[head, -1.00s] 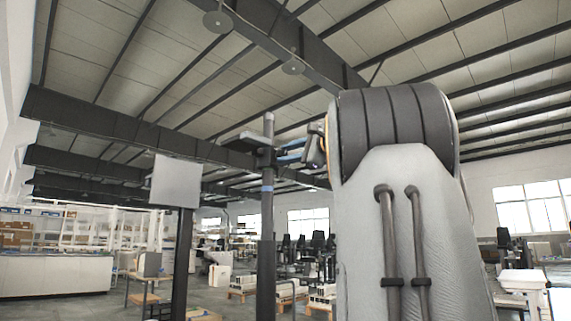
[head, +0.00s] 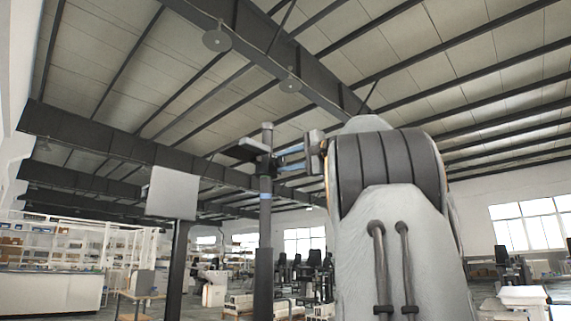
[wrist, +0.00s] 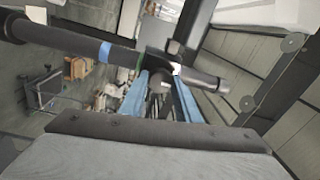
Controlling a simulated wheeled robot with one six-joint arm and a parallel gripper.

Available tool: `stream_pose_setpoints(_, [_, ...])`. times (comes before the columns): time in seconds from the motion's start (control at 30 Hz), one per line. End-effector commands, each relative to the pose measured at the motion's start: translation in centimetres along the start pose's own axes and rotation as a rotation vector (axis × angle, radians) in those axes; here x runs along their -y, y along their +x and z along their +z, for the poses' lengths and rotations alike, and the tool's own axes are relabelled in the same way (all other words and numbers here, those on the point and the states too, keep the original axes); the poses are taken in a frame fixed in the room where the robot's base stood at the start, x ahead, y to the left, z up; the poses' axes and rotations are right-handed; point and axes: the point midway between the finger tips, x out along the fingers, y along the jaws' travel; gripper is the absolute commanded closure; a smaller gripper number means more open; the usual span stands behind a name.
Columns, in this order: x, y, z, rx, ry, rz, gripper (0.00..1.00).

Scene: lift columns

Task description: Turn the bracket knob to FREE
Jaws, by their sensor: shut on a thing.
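A dark upright column (head: 266,215) with a blue band stands left of my arm in the head view. It runs across the upper part of the wrist view (wrist: 70,42), with blue and green bands. A dark bracket (head: 250,152) sits near its top; it also shows in the wrist view (wrist: 176,47). My gripper (head: 283,163) reaches the bracket from the right. In the wrist view its two blue fingers (wrist: 160,76) close around the dark bracket knob (wrist: 156,88), which is mostly hidden between them. No FREE marking is readable.
A grey flat panel (head: 172,193) on a dark post stands left of the column. Shelves (head: 60,245), a white counter (head: 50,292) and workbenches lie farther back. Roof beams are high overhead. Open air surrounds the column top.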

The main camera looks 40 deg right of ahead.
Motion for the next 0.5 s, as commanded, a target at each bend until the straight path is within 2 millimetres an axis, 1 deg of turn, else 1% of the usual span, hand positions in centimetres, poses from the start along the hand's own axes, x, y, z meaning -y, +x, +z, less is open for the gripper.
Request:
stream_pose_setpoints(0.3, [0.21, -0.04, 0.03, -0.001, -0.003, -0.003, 0.93])
stream_pose_setpoints(0.33, [0.21, -0.04, 0.03, -0.001, -0.003, -0.003, 0.69])
stream_pose_setpoints(0.43, [0.19, -0.04, 0.03, -0.001, -0.003, -0.003, 0.52])
stream_pose_setpoints(0.5, [0.16, -0.03, 0.03, -0.001, -0.002, -0.002, 0.52])
